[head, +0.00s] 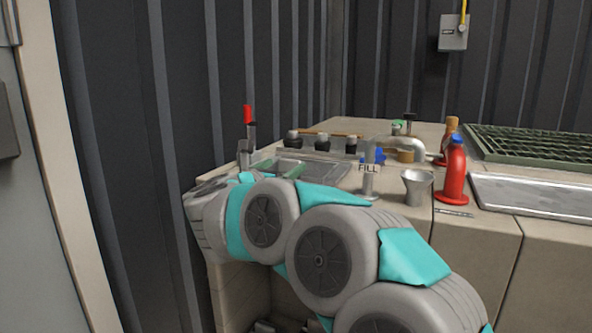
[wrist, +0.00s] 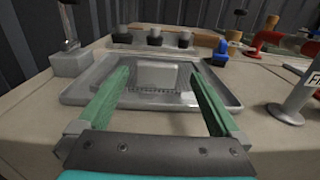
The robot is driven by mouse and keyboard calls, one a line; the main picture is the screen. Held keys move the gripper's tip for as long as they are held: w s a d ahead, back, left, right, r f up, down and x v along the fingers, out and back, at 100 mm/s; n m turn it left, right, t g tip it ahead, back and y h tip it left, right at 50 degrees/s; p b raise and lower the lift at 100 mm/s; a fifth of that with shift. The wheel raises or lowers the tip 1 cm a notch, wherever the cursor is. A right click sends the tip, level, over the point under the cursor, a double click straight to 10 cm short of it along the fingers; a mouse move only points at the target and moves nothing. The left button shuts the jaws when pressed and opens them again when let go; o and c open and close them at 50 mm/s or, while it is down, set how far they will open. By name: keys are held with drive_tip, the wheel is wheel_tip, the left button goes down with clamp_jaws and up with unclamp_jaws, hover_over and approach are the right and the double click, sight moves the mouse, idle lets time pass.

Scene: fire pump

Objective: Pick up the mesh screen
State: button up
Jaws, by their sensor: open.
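The mesh screen (wrist: 160,96) appears as a dark, finely patterned area in a shallow grey metal tray (wrist: 78,94) in the wrist view. A pale grey flat piece (wrist: 157,75) shows at its middle; I cannot tell whether it is part of the screen. My gripper (wrist: 161,76) is open, its two green fingers spread on either side of the pale piece and over the tray. Nothing is held between them. In the head view my arm hides much of the tray (head: 335,172), and my gripper (head: 290,172) shows only as a bit of green.
A red-handled clamp (head: 248,125) stands left of the tray. Several dark knobs (wrist: 154,37) line its far side. A FILL sign (head: 368,168), a metal funnel (head: 416,187) and a red bottle (head: 454,175) stand to the right. A corrugated dark wall (head: 180,120) rises close on the left.

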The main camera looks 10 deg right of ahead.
sight(288, 161)
drive_tip(key=shift+p+x, duration=0.45)
drive_tip(key=shift+x, duration=2.25)
drive_tip(key=shift+w+a, duration=0.1)
drive_tip(key=shift+a, duration=0.1)
drive_tip(key=c, duration=1.5)
drive_tip(key=shift+r, duration=0.15)
